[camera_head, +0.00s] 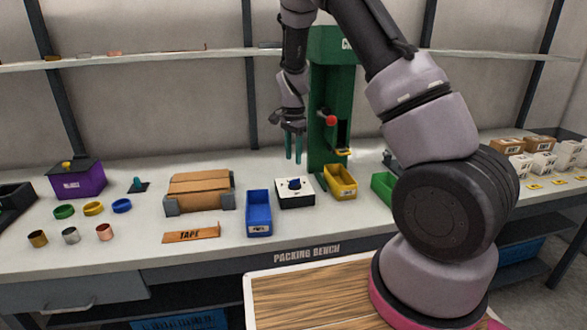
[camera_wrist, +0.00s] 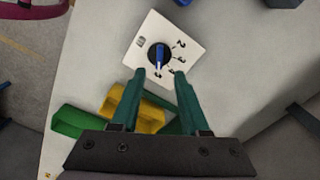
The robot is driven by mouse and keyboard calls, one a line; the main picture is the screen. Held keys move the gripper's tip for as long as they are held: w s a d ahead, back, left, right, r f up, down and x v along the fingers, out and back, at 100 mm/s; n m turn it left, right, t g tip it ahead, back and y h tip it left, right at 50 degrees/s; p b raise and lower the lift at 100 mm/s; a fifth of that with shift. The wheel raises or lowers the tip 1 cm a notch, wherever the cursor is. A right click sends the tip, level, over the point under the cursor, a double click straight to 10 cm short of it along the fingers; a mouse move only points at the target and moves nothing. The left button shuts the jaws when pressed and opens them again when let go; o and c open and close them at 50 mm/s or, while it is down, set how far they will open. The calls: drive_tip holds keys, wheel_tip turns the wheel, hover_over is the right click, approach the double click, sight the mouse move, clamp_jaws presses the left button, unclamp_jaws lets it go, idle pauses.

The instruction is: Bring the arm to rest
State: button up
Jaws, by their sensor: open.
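My gripper (camera_head: 293,147) is open and empty, with its two green fingers pointing down above the white box with a black dial (camera_head: 295,191). In the wrist view the gripper (camera_wrist: 156,75) is seen from behind, and the dial box (camera_wrist: 163,52) lies beyond the fingertips. The dial's blue pointer stands between the fingertips in that picture; the fingers look apart from it. My arm reaches from the right over the bench (camera_head: 140,236) and is bent, with the forearm high. Part of the bench's right side is hidden behind my arm.
A green press (camera_head: 329,100) with a red knob stands just right of my gripper. A blue bin (camera_head: 259,214), a yellow bin (camera_head: 341,181) and a green bin (camera_head: 382,188) flank the dial box. A cardboard box (camera_head: 199,190) and a purple box (camera_head: 77,181) stand left. A shelf (camera_head: 150,57) runs behind.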

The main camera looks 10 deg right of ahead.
drive_tip(key=shift+r, duration=1.05)
drive_tip(key=s+d+r+n+t+y, duration=0.1)
drive_tip(key=s+d+r+n+t, duration=0.1)
drive_tip(key=s+r, duration=0.6)
drive_tip(key=s+d+r+n+t+y, duration=0.1)
drive_tip(key=s+d+r+y, duration=0.15)
drive_tip(key=r, duration=1.05)
drive_tip(key=s+r+n+t, duration=0.2)
drive_tip(key=s+r, duration=0.1)
drive_tip(key=s, duration=0.6)
drive_tip(key=s+d+r+n+t+h, duration=0.1)
drive_tip(key=s+r+n+t, duration=0.1)
drive_tip(key=s, duration=0.8)
wheel_tip(320, 180, up, 3)
drive_tip(key=shift+s+d+f+n, duration=0.2)
drive_tip(key=shift+d+n, duration=0.1)
drive_tip(key=shift+n, duration=0.3)
drive_tip(key=shift+h, duration=0.25)
